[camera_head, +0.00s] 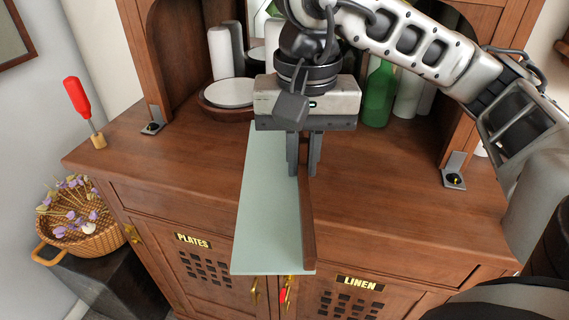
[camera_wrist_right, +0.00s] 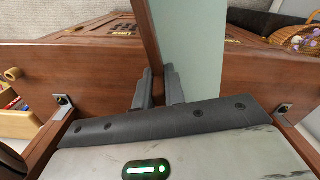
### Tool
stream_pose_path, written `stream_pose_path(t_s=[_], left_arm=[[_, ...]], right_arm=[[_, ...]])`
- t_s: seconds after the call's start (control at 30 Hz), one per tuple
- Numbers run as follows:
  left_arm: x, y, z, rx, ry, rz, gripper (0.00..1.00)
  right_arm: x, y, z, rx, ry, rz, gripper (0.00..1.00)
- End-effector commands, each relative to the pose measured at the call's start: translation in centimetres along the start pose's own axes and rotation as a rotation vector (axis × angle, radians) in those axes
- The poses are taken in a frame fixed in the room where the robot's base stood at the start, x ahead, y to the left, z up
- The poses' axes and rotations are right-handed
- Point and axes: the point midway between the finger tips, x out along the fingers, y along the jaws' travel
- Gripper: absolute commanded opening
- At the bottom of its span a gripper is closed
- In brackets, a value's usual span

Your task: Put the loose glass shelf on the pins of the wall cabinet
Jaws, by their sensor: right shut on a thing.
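The glass shelf (camera_head: 268,205) is a long pale green pane with a brown strip along its right edge in the head view. It lies lengthwise over the wooden dresser top, and its near end reaches past the front edge. I cannot tell whether it touches the top. My right gripper (camera_head: 304,160) points down and is shut on the shelf near its brown edge. In the right wrist view the pane (camera_wrist_right: 190,40) rises from between the fingers (camera_wrist_right: 158,90). I can make out no wall cabinet pins. My left gripper is not in view.
The dresser's arched upper part holds a stack of plates (camera_head: 228,95), a green bottle (camera_head: 379,95) and white vessels. Metal brackets (camera_head: 152,121) (camera_head: 454,172) stand at its feet. A red-handled screwdriver (camera_head: 80,98) stands at the left. A flower basket (camera_head: 90,236) sits lower left.

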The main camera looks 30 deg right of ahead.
Motion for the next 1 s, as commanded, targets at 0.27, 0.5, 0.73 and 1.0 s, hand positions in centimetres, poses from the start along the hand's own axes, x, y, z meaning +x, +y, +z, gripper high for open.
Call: stream_pose_path(t_s=[0.27, 0.5, 0.73, 1.0], left_arm=[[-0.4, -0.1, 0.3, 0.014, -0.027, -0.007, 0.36], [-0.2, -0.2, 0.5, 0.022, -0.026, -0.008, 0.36], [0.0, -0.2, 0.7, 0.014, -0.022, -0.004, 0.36], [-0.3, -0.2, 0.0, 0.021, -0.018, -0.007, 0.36]], right_arm=[[-3.9, 6.6, 3.8, 0.537, 0.004, 0.001, 0.0], [-3.7, 7.5, 3.5, 0.685, -0.005, 0.003, 0.0], [-1.2, 5.2, -1.4, 0.684, -0.007, 0.003, 0.0], [2.8, 3.2, -5.8, 0.681, -0.003, 0.003, 0.0]])
